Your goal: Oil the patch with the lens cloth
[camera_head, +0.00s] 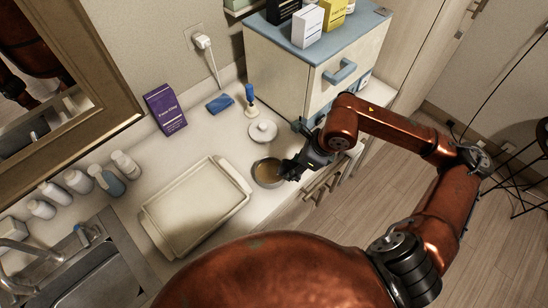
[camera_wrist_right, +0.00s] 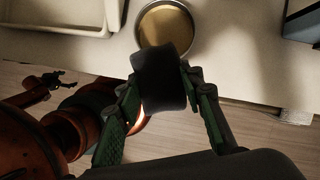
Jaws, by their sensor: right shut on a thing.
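My right gripper (camera_head: 287,172) is at the right rim of a round dish with tan contents (camera_head: 267,173). In the right wrist view its fingers (camera_wrist_right: 160,90) are shut on a dark rounded block (camera_wrist_right: 161,76); I cannot tell whether this is a cloth or a handle. The block overlaps the near edge of the dish (camera_wrist_right: 165,24) in that view; contact is unclear. A small blue folded piece (camera_head: 220,103) lies on the counter near the wall. I cannot make out a separate patch. My left gripper (camera_wrist_right: 54,79) shows small at the left of the wrist view, its opening unclear.
A pale tray (camera_head: 153,228) lies left of the dish. A white round lid (camera_head: 263,131), a blue-topped stick (camera_head: 250,100) and a purple box (camera_head: 165,110) stand behind. A cabinet (camera_head: 285,75) stands behind my right arm; bottles and a sink are at left.

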